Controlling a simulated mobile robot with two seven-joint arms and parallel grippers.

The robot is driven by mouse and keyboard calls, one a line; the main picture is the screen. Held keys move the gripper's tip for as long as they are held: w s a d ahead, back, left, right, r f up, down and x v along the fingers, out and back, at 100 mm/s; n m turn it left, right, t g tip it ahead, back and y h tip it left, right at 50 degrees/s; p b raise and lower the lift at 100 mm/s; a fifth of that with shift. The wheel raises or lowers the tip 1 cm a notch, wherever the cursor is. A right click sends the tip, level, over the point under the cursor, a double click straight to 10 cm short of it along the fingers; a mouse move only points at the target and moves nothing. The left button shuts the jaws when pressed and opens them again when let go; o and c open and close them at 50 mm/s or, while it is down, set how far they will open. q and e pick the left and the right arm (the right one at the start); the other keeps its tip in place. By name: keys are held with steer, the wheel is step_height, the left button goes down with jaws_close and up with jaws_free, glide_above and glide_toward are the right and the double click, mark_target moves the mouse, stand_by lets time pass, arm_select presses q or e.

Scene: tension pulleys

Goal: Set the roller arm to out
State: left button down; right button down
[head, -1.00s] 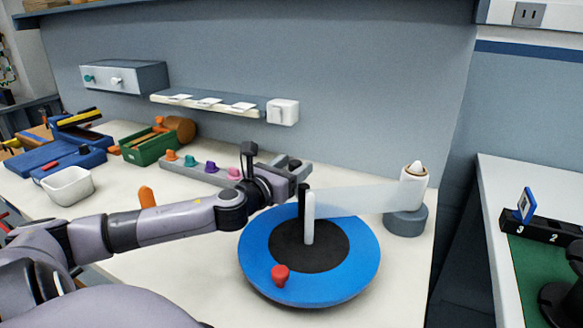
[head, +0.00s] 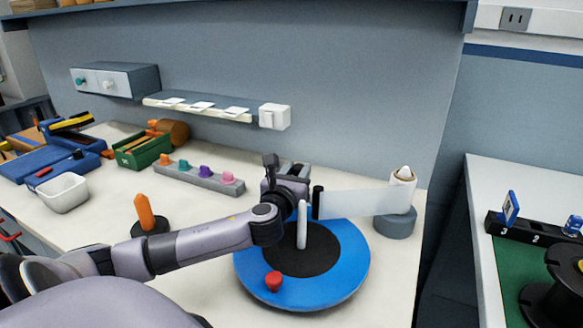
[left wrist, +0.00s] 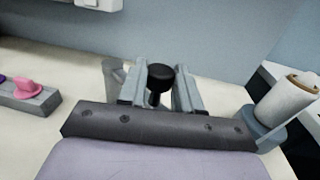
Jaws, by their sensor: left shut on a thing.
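My left gripper (head: 296,172) is at the back of the blue round plate (head: 350,262), which has a black centre. In the left wrist view, my left gripper's fingers (left wrist: 160,82) stand on either side of a black knob (left wrist: 160,74) and are shut on it; its lower part is partly hidden. In the head view, an upright black cylinder (head: 317,202) stands just right of a white post (head: 302,225). A translucent band (head: 355,203) runs from the black cylinder to a white spool (head: 402,190). I cannot tell the roller arm itself apart. My right gripper is not in view.
A red knob (head: 273,281) sits on the plate's front. An orange handle (head: 146,212) stands on a dark base left of the plate, behind my forearm. A grey rail with coloured knobs (head: 198,178) and a white bin (head: 63,193) are farther left.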

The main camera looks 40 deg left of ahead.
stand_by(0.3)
arm_select(q)
steer(key=c, duration=0.8)
jaws_free()
steer(key=shift+r, duration=0.1)
step_height(320, 180, up, 20)
steer(key=p, duration=0.3)
steer(key=shift+c, duration=0.2)
